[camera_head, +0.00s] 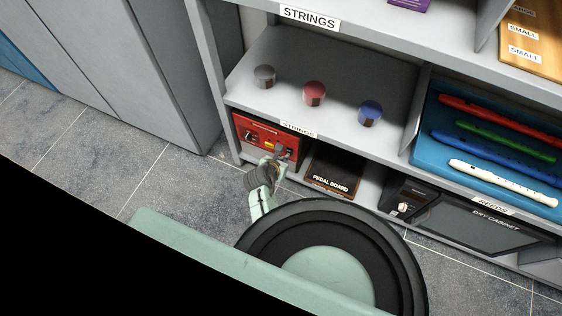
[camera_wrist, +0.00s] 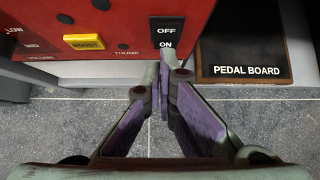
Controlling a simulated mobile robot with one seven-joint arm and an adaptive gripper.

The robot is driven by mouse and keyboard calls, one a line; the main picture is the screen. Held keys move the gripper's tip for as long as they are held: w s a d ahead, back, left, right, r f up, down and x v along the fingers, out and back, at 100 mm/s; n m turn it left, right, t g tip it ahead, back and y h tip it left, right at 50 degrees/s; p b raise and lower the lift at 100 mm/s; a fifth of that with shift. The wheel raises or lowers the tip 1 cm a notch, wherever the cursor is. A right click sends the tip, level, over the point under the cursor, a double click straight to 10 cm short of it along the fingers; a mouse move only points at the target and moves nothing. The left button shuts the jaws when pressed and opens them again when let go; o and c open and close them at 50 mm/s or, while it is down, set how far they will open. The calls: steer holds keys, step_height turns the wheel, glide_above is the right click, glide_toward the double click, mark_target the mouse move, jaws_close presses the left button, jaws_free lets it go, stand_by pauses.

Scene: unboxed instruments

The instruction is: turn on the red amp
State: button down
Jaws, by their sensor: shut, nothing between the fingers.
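The red amp (camera_head: 258,131) sits on the lower shelf at its left end, below a STRINGS label. In the wrist view the front of the red amp (camera_wrist: 120,20) fills the upper left. Its black switch plate (camera_wrist: 167,22), marked OFF above ON, is at the right. I cannot tell which way the switch is set. My gripper (camera_wrist: 166,66) is shut and empty. Its fingertips are at the lower edge of the ON marking; I cannot tell whether they touch. In the head view my gripper (camera_head: 281,153) covers part of the amp's right front.
A yellow BOOST button (camera_wrist: 84,42) is left of the switch on the amp. A dark pedal board (camera_head: 334,175) lies to the amp's right. A dry cabinet (camera_head: 470,228) stands farther right. Grey, red and blue knob-like pieces (camera_head: 314,92) stand on the shelf above. Tiled floor is open at left.

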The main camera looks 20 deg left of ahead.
steer(key=shift+w+r, duration=0.1)
stand_by(0.3)
steer(key=shift+w+f+p, duration=0.5)
steer(key=shift+f+p, duration=0.05)
steer(key=shift+p, duration=0.8)
steer(key=shift+w+r, duration=0.1)
steer(key=shift+r, duration=0.05)
